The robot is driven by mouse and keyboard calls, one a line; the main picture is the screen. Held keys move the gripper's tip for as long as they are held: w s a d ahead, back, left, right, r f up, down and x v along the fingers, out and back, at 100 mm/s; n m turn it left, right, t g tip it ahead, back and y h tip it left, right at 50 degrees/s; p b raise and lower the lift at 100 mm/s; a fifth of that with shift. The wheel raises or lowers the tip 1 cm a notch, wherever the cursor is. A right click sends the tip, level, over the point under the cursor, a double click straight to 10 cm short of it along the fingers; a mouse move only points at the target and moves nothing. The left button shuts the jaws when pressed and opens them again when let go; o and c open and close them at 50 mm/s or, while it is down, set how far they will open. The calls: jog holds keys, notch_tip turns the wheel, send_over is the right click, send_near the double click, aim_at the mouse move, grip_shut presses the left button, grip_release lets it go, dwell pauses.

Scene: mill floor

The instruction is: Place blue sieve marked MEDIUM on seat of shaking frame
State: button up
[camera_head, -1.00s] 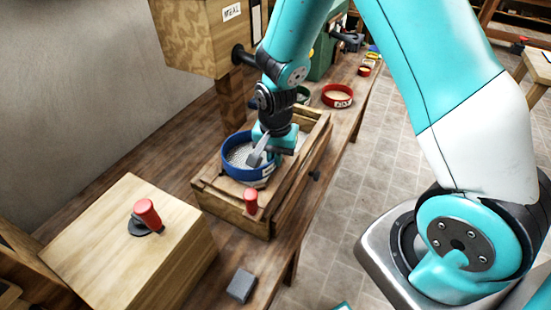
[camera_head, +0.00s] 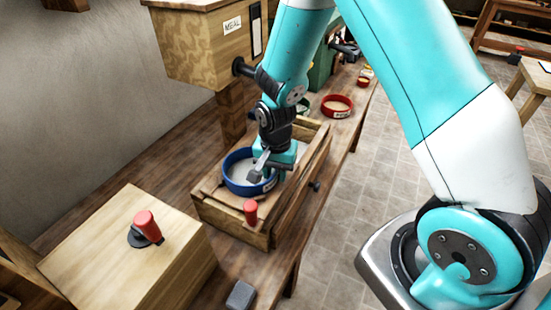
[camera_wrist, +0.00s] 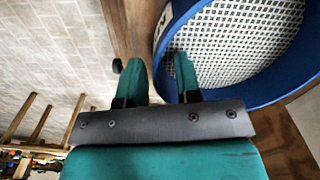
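The blue sieve (camera_head: 234,184) sits level on the wooden shaking frame (camera_head: 229,220), inside its raised sides. A pale label shows on its rim, partly hidden and too small to read. My gripper (camera_head: 262,172) points down at the sieve's right rim. In the wrist view the blue sieve (camera_wrist: 290,75) shows its pale mesh at the upper right. There my gripper (camera_wrist: 160,75) has one finger inside the rim and one outside, with a gap between them, so it looks open around the rim. The fingertips' contact with the rim is unclear.
A red-handled knob (camera_head: 251,212) stands at the frame's front. A wooden box (camera_head: 110,240) with a red handle (camera_head: 148,226) is at the left. A red sieve (camera_head: 337,106) lies behind on the bench. A meal bin (camera_head: 205,55) overhangs behind. A grey block (camera_head: 240,295) is in front.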

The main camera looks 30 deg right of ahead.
notch_tip(320, 180, up, 12)
jog(key=b, duration=0.1)
jog(key=s+a+r+n+y, duration=0.2)
jog(key=s+a+r+n, duration=0.2)
jog(key=s+r+n, duration=0.2)
jog(key=s+a+r+n+y, duration=0.2)
jog(key=s+a+r+n, duration=0.3)
jog(key=s+n, duration=0.4)
jog(key=s+r, duration=0.1)
jog(key=s, duration=0.3)
jog(key=shift+s+a+n, duration=0.2)
jog(key=shift+s+n, duration=0.15)
jog(key=shift+n, duration=0.05)
